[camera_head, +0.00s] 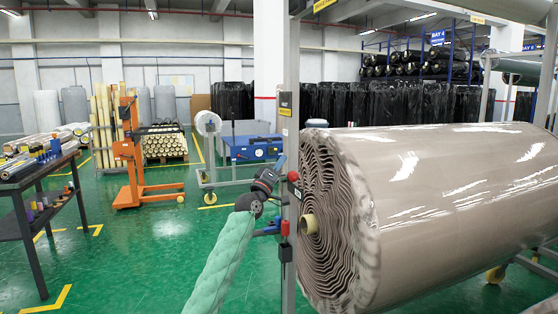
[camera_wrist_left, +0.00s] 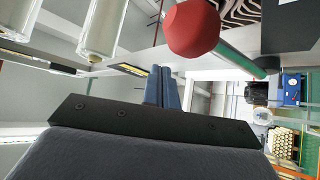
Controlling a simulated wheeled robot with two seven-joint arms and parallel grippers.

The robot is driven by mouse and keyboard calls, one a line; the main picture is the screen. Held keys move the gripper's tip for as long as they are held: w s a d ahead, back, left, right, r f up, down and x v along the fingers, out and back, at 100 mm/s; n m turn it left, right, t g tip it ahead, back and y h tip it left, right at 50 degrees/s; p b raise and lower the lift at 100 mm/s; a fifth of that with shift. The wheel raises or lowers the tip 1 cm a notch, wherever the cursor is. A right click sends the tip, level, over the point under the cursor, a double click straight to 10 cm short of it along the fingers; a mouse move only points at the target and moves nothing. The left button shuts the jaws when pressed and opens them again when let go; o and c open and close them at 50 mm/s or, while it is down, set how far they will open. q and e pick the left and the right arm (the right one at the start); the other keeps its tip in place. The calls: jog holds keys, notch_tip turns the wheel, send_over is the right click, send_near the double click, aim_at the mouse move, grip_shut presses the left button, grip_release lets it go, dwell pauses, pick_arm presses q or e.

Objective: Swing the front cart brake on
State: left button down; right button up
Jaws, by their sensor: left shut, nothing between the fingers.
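A red ball knob (camera_head: 293,177) shows beside the upright post of the roll cart, in front of the end of the large wrapped roll (camera_head: 440,195). My left gripper (camera_head: 279,163) is just left of the post, near the knob. Its blue-grey fingers (camera_wrist_left: 162,90) are together and empty, with the knob beyond and to the right of them. I cannot tell whether they touch it. My right gripper is out of view.
The grey cart post (camera_head: 288,100) stands close to my left gripper. A red and black fitting (camera_head: 285,227) is lower on it. An orange lifter (camera_head: 129,155) and a dark workbench (camera_head: 40,195) stand to the left. Green floor between them is clear.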

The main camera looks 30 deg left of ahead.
pick_arm(q)
jog(key=shift+s+d+f, duration=0.25)
jog(key=shift+d+f, duration=0.05)
jog(key=shift+f, duration=0.3)
jog(key=shift+s+d+f, duration=0.3)
jog(key=shift+f, duration=0.35)
jog(key=shift+s+d+f, duration=0.25)
jog(key=shift+d+f, duration=0.05)
jog(key=shift+f, duration=0.3)
